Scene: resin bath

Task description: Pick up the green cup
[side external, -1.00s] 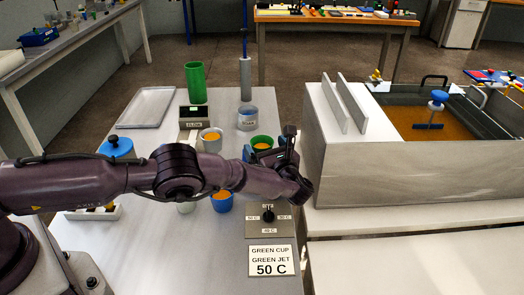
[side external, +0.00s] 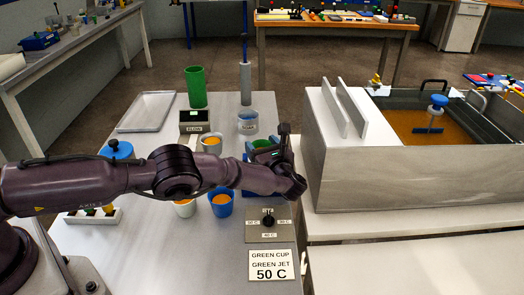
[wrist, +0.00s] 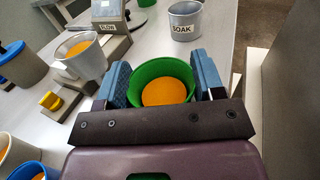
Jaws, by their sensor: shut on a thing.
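The green cup (wrist: 150,71) holds orange material and sits between the two blue finger pads of my gripper (wrist: 162,84) in the wrist view. The pads press on opposite sides of its wall. In the side view, my gripper (side external: 262,158) is above the right part of the white table, and only a little of the green cup (side external: 262,144) shows past it. The arm hides the cup's lower part, so I cannot tell how far its base is from the table.
A grey cup (side external: 212,142) and a blue cup (side external: 221,203), both with orange contents, stand nearby. The SOAK pot (side external: 247,122) is behind. A sign (side external: 270,265) reads green cup, green jet, 50 C. The resin bath (side external: 400,165) stands to the right.

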